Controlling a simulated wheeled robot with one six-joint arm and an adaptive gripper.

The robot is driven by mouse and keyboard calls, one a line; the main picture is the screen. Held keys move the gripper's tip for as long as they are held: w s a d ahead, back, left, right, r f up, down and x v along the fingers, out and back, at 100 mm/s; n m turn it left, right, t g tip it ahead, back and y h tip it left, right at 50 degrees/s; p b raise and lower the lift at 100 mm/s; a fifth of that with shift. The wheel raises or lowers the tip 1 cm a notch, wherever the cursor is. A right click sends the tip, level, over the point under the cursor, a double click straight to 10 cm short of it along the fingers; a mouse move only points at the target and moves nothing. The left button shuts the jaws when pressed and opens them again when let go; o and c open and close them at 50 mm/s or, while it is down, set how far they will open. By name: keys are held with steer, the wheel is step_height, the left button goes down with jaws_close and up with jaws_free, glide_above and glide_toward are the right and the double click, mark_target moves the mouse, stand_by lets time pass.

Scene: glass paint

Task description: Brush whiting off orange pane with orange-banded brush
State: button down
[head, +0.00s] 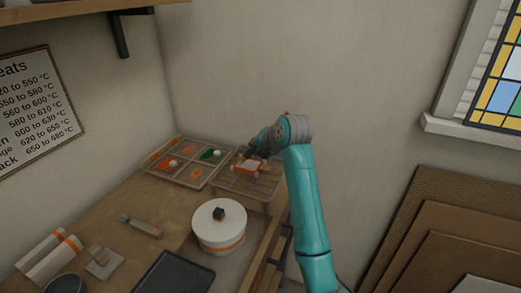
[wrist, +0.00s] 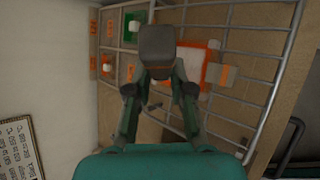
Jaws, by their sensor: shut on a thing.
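The orange pane (head: 250,166) lies on a wire rack (head: 262,184) at the back of the bench. In the wrist view, the pane (wrist: 207,68) shows an orange border around a broad white patch. My gripper (wrist: 159,92) is shut on a grey-and-brown block-shaped thing (wrist: 157,46), seemingly the brush, whose end is just left of the pane. In the head view my gripper (head: 256,148) is above the rack's back, partly hidden by my arm.
A divided tray (head: 181,180) with orange and green pieces stands left of the rack. A round white lidded pot (head: 219,238) with an orange band stands in front. A handled tool (head: 140,225), a dark tray (head: 170,274) and white rolls (head: 48,258) lie nearer. Walls close the back.

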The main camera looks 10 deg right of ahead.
steer(key=shift+w+a, duration=0.3)
steer(key=shift+a, duration=0.15)
steer(key=shift+s+d, duration=0.65)
steer(key=shift+d, duration=0.2)
steer(key=shift+s+d, duration=0.6)
steer(key=shift+d, duration=0.3)
steer(key=shift+s+d, duration=0.65)
steer(key=shift+d, duration=0.2)
steer(key=shift+w+a+r, duration=0.2)
steer(key=shift+w+a, duration=0.45)
steer(key=shift+a, duration=0.2)
steer(key=shift+w+a+r, duration=0.25)
steer(key=shift+w+a, duration=0.4)
steer(key=shift+a, duration=0.2)
steer(key=shift+w+a+r, duration=0.2)
steer(key=shift+w+a, duration=0.45)
steer(key=shift+a, duration=0.2)
steer(key=shift+f, duration=0.15)
steer(key=shift+f, duration=0.25)
steer(key=shift+f, duration=0.25)
steer(key=shift+s+d, duration=0.1)
